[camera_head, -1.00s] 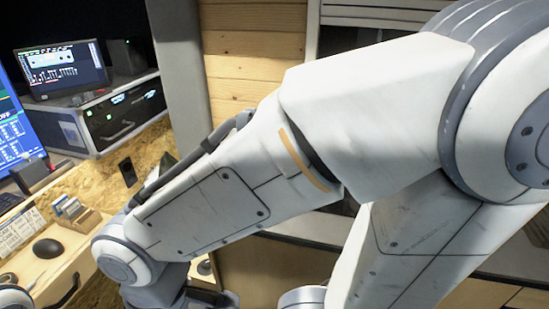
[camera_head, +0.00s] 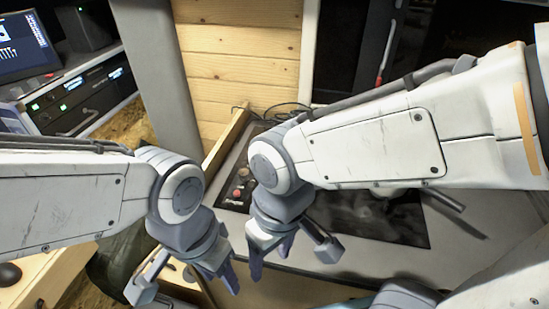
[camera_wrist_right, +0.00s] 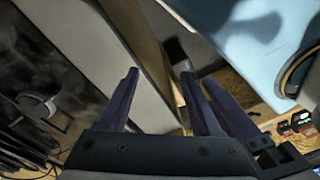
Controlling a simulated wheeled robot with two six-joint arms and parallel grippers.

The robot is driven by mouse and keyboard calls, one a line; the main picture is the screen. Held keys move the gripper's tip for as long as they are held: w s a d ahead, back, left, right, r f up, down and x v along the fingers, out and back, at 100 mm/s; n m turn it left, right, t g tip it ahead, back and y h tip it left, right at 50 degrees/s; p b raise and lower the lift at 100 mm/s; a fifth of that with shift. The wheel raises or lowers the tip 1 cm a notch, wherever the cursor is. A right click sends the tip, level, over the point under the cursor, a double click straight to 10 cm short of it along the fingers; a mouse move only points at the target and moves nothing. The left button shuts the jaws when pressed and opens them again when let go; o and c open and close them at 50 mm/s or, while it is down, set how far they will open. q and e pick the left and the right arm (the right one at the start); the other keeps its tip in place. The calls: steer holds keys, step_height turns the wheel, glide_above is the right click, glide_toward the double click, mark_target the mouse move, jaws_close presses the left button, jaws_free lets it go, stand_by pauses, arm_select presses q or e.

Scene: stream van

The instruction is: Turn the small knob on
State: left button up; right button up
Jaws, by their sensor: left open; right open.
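A dark control panel (camera_head: 238,185) lies on the counter, left of my right forearm. A small red round control (camera_head: 236,193) and a lighter one above it (camera_head: 243,171) show on it; I cannot tell which is the small knob, or its setting. My right gripper (camera_head: 269,258) points down, open and empty, in front of the panel and apart from it. Its open fingers also show in the right wrist view (camera_wrist_right: 165,98), with no knob clearly between them. My left gripper (camera_head: 214,272) is open and empty, close to the left of the right one.
A black glossy plate (camera_head: 390,222) is set in the pale counter (camera_head: 350,262), partly behind my right arm. A wooden plank wall (camera_head: 240,60) rises behind. A rack unit (camera_head: 85,95) and a monitor (camera_head: 22,45) stand at the left.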

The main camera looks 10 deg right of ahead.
steer(key=w+a+r+m+p, duration=0.2)
steer(key=w+m, duration=0.1)
steer(key=w, duration=0.4)
steer(key=w+a+r+m+p, duration=0.1)
steer(key=w+r+m, duration=0.2)
steer(key=w, duration=0.4)
steer(key=m+h+p, duration=0.1)
steer(key=m+p, duration=0.2)
steer(key=m, duration=0.5)
glide_above(244, 172)
steer(key=f, duration=0.2)
step_height(244, 172, down, 10)
steer(key=shift+w+r+p, duration=0.1)
steer(key=shift+r+p, duration=0.05)
steer(key=shift+p, duration=0.45)
steer(key=shift+c, duration=0.3)
jaws_close()
